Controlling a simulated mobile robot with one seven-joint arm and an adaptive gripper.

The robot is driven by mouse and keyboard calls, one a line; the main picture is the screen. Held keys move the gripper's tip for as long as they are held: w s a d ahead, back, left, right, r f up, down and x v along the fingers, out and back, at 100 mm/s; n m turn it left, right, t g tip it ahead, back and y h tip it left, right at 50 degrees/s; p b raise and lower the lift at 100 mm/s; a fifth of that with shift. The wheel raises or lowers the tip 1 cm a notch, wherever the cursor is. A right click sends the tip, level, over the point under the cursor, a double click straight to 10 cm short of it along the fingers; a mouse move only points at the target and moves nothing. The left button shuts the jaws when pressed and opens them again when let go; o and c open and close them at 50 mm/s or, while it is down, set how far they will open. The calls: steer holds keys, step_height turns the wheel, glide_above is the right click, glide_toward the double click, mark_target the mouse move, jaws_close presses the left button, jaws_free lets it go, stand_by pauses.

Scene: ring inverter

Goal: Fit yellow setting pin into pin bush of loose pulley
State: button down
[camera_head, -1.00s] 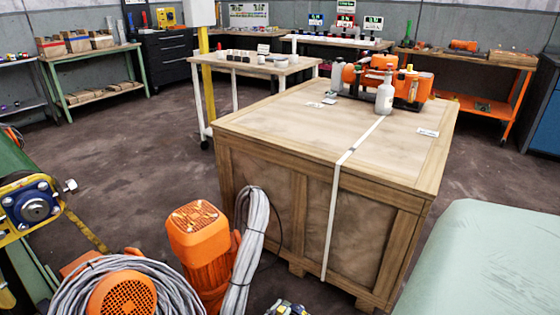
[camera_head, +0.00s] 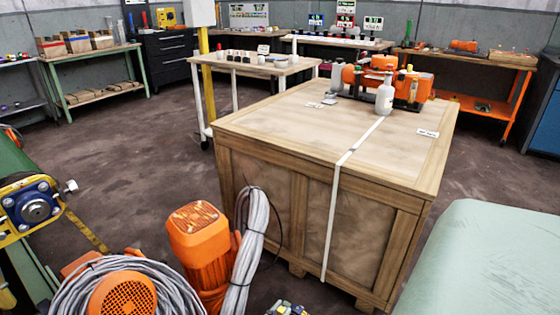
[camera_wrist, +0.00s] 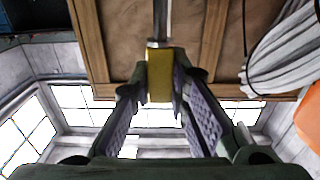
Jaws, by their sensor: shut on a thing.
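My gripper (camera_wrist: 160,86) shows in the wrist view with its two dark fingers shut on the yellow setting pin (camera_wrist: 160,68). The pin has a yellow block between the fingertips and a grey metal shaft running to the top edge, where its far end is cut off. The held pin is clear of the wooden crate seen behind it. I cannot make out the loose pulley or its pin bush with certainty. A blue round hub (camera_head: 33,208) on a yellow plate is at the left edge of the head view. I cannot clearly identify my gripper in the head view.
A large wooden crate (camera_head: 290,130) stands in the middle, with an orange machine (camera_head: 420,88) and a grey bottle (camera_head: 384,98) on top. An orange motor (camera_head: 198,240) and grey cable coils (camera_head: 253,235) are at front. A pale green surface (camera_head: 490,265) fills the right front.

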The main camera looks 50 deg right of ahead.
steer(key=shift+f+b, duration=2.45)
steer(key=shift+f, duration=0.6)
steer(key=c, duration=1.5)
jaws_free()
steer(key=shift+o, duration=0.2)
step_height(320, 180, up, 10)
steer(key=shift+r, duration=0.1)
